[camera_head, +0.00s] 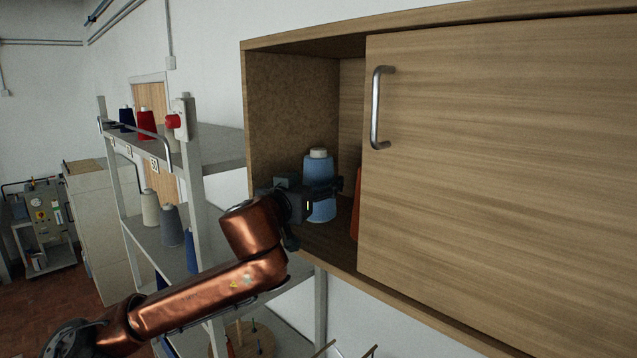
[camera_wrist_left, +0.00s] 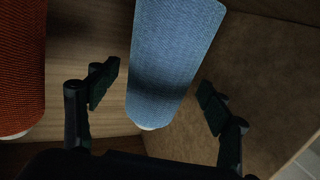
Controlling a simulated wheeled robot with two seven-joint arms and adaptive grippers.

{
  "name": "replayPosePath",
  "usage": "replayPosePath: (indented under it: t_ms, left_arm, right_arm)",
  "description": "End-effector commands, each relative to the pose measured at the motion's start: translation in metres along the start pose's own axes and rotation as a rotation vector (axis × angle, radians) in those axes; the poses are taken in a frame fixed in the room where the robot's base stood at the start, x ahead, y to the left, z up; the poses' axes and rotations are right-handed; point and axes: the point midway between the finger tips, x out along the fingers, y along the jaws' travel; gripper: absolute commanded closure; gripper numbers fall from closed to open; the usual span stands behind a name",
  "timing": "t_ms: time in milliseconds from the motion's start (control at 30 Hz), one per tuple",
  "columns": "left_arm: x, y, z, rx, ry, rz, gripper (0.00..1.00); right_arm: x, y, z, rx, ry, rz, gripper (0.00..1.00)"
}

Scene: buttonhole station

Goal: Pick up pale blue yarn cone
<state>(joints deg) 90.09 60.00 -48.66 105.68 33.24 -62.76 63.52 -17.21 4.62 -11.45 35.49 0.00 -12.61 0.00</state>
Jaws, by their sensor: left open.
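The pale blue yarn cone (camera_head: 318,172) stands upright with its pale top in the open left part of the wooden cabinet (camera_head: 290,110). My left gripper (camera_head: 312,188) reaches into the cabinet at the cone and hides part of its middle. In the left wrist view the blue cone (camera_wrist_left: 170,60) lies between the two spread fingers of my left gripper (camera_wrist_left: 157,92). A gap shows between each finger and the cone, so the gripper is open and empty. My right gripper is in neither view.
An orange-red cone (camera_head: 355,205) stands right of the blue one, partly behind the sliding door (camera_head: 500,160) with its metal handle (camera_head: 378,107); it also shows in the left wrist view (camera_wrist_left: 20,70). The cabinet's side wall is close on the left. A shelf rack (camera_head: 218,143) holds several cones.

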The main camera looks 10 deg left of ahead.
Motion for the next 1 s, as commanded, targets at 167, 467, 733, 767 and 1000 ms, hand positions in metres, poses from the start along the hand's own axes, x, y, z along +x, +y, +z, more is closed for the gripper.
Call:
replayPosePath:
  t_ms: [167,467,733,767,1000]
  left_arm:
    - [0.018,0.0,-0.003,0.0,0.002,0.001,0.28]
    - [0.02,0.0,-0.001,0.0,0.002,0.001,0.31]
    - [0.02,0.0,-0.001,0.0,0.002,0.001,0.5]
    - [0.02,0.0,-0.001,0.0,0.002,0.001,0.52]
    - [0.02,0.0,-0.001,0.0,0.002,0.001,0.68]
  right_arm:
    - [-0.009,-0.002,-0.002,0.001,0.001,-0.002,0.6]
    - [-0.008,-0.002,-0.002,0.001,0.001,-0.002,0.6]
    - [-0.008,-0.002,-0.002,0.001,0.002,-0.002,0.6]
    - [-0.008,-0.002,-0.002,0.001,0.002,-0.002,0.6]
    - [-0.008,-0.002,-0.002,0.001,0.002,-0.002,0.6]
